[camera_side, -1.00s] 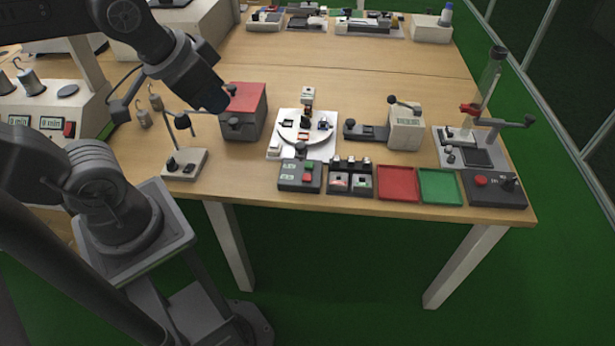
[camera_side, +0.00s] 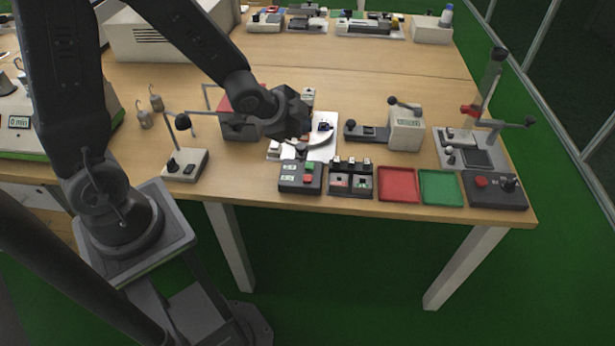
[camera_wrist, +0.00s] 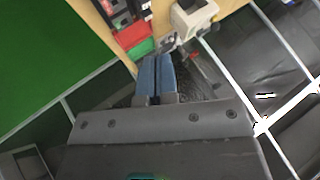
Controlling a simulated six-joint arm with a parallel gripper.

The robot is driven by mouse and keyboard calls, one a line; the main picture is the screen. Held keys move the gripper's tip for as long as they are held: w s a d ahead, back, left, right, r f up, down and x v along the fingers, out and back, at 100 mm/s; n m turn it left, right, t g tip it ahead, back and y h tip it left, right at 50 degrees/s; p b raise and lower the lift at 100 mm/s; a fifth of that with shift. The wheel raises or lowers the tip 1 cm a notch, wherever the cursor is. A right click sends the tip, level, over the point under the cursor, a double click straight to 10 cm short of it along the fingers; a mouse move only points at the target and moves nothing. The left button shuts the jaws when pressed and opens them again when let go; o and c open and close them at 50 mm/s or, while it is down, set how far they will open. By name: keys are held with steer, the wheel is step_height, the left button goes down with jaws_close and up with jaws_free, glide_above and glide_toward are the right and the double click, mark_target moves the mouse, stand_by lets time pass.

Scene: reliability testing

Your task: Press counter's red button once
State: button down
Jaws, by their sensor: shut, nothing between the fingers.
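The counter (camera_side: 300,177) is a dark box with two small displays, at the front edge of the table in the side view. Its red button (camera_side: 308,179) sits on its right half, just in front of a green button (camera_side: 309,167). My gripper (camera_side: 300,122) hangs behind and above the counter, over the white round fixture, apart from the button. In the wrist view its two blue fingers (camera_wrist: 155,63) are together with nothing between them. I cannot make out the counter's red button in the wrist view.
Right of the counter are a dark switch box (camera_side: 349,180), a red tray (camera_side: 398,184) and a green tray (camera_side: 440,187). A dark panel with another red button (camera_side: 481,181) is at the far right. A small stand (camera_side: 184,164) is left of the counter.

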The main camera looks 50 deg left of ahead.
steer(key=m+h, duration=0.1)
steer(key=m, duration=0.1)
glide_above(308, 179)
steer(key=shift+f, duration=2.15)
steer(key=shift+f, duration=4.4)
steer(key=shift+f, duration=0.1)
steer(key=shift+f, duration=0.3)
steer(key=shift+f, duration=0.4)
steer(key=shift+r, duration=0.85)
